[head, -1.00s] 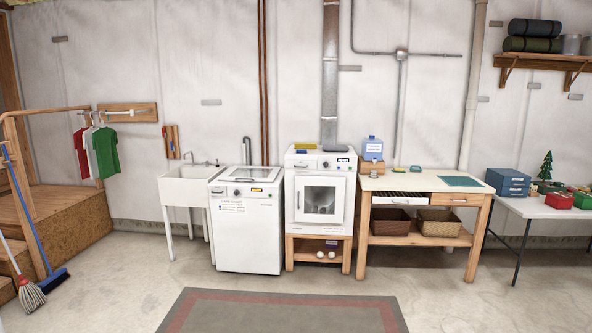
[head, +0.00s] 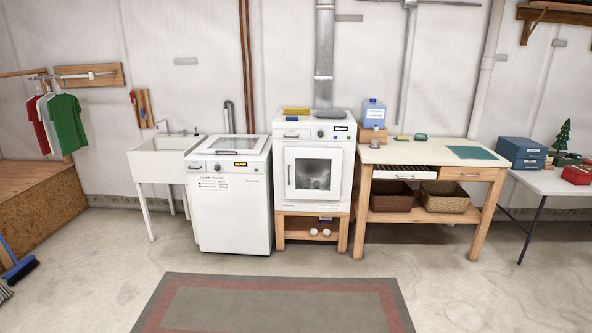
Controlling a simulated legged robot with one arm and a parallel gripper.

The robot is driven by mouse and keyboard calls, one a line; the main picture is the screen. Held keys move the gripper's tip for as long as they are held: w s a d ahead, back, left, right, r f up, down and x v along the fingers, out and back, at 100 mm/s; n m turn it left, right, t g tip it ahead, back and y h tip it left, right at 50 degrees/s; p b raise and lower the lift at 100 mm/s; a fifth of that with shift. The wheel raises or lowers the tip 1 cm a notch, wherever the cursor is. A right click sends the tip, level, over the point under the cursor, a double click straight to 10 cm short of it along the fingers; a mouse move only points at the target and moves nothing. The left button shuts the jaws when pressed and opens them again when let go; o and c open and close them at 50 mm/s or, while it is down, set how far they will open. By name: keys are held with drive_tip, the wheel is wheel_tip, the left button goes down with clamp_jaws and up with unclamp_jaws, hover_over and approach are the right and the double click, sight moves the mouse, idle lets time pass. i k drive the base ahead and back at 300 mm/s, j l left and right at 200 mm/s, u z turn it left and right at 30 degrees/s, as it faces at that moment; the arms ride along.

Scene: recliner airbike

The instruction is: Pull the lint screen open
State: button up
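A white front-loading dryer (head: 314,207) stands on a low wooden stand against the back wall, straight ahead in the head view. My gripper is not in view.
A white top-loading washer (head: 233,222) and a sink (head: 158,165) stand left of the dryer. A wooden workbench (head: 423,156) with a partly open-looking drawer stands right. A grey and red rug (head: 275,310) lies in front. Floor between is clear.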

sight(278, 134)
drive_tip(key=i, duration=1.8)
drive_tip(key=i+u, duration=0.15)
drive_tip(key=i, duration=0.3)
drive_tip(key=i+l+u, duration=0.15)
drive_tip(key=i, duration=0.3)
drive_tip(key=i+l+u, duration=0.1)
drive_tip(key=i, duration=0.35)
drive_tip(key=i+l+u, duration=0.15)
drive_tip(key=i, duration=0.3)
drive_tip(key=i+l+u, duration=0.45)
drive_tip(key=i, duration=0.1)
